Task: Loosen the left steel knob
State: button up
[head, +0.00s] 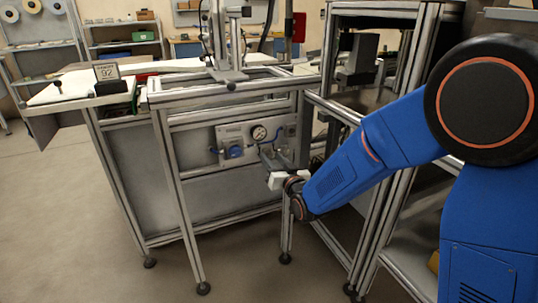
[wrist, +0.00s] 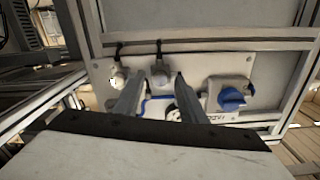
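Two round steel knobs show on a pale panel (wrist: 205,66) in the wrist view. One steel knob (wrist: 160,78) lies between the tips of my gripper (wrist: 160,82), and the other steel knob (wrist: 118,80) is outside the finger on the picture's left. The wrist picture looks upside down against the head view, so the knob between the fingers appears to be the left one. My gripper's fingers stand apart, and I cannot tell whether they touch the knob. In the head view my gripper (head: 272,156) is in front of the panel's right part and hides the knobs there.
A blue knob (head: 235,152) and a round gauge (head: 259,132) are on the panel to the left of my gripper. Aluminium frame posts (head: 180,200) stand around the panel. A frame bar (wrist: 205,44) runs close beside the knobs. Open floor (head: 60,220) lies at the left.

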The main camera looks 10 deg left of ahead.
jog(key=shift+a, duration=0.1)
grip_shut()
